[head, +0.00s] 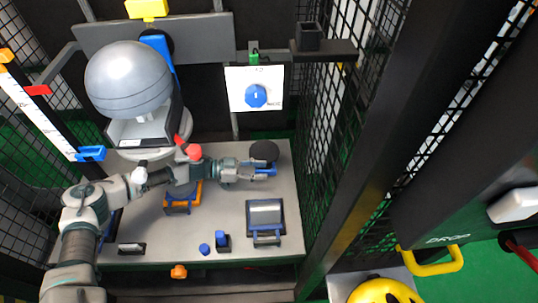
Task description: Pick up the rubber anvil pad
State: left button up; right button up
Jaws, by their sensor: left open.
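A round black pad (264,151), which looks like the rubber anvil pad, lies at the back right of the grey table (185,230). A blue piece (264,168) shows just in front of it, partly behind my fingers. My left gripper (264,173) reaches across the table from the left, with its open fingers pointing right. It is just in front of the black pad in the picture, with nothing seen between the fingers. Whether a finger touches the pad or the blue piece I cannot tell. My right gripper is not in view.
A grey ball-shaped weight (128,80) stands at the back left. An orange-and-blue fixture (182,199) sits under my left arm. A grey block in a blue-handled holder (265,215) and small blue parts (221,241) stand nearer the front. Black mesh (325,125) closes the right side.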

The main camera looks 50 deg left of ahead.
pick_arm(q)
jog(key=shift+w+d+f, duration=0.25)
jog(key=shift+w+f, duration=0.2)
jog(key=shift+f, duration=0.05)
jog(key=shift+w+d+r, duration=0.15)
jog(key=shift+d+r, duration=0.05)
jog(key=shift+d, duration=0.2)
jog(key=shift+w+d+r, duration=0.1)
jog(key=shift+d+r, duration=0.05)
jog(key=shift+d, duration=0.4)
jog(key=shift+c, duration=0.7)
jog(key=shift+r, duration=0.1)
grip_shut()
jog(key=shift+a, duration=0.5)
